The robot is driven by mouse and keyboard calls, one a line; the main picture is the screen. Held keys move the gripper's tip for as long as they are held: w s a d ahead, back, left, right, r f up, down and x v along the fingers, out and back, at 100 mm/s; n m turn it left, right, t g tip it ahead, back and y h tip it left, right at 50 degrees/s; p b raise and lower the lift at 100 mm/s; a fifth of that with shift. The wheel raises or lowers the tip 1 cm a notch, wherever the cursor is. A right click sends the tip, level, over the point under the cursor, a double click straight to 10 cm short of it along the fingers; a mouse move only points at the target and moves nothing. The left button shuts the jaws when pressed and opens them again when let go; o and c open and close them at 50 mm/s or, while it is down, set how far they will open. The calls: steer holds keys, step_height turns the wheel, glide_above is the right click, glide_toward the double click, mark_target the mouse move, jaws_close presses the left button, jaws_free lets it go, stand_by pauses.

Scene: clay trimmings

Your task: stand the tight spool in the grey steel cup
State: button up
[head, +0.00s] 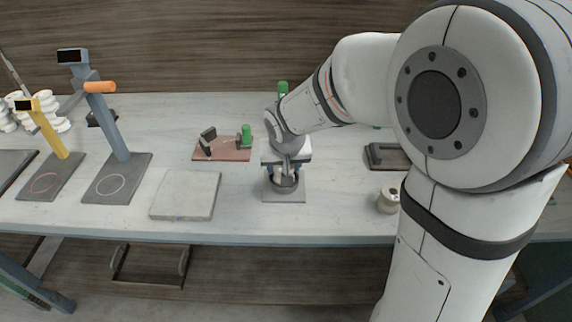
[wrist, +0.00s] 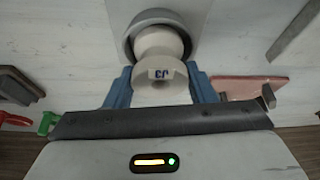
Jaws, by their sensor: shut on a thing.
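A pale cream spool marked "J3" (wrist: 160,72) is between the blue fingers of my gripper (wrist: 162,84) in the wrist view. The gripper is shut on it. The grey steel cup (wrist: 134,27) curves around the spool's far end, which appears to be inside the rim. I cannot tell whether the spool touches the cup's floor. In the head view my gripper (head: 284,172) is right over the grey cup (head: 285,186), and hides most of the spool.
A grey slab (head: 186,195) lies left of the cup. A reddish board (head: 222,150) with a clamp and green piece is behind. Blue (head: 108,115) and yellow (head: 50,130) stands are at the left.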

steer(key=shift+f, duration=0.2)
steer(key=o, duration=1.2)
steer(key=shift+r, duration=0.1)
steer(key=shift+o, duration=0.2)
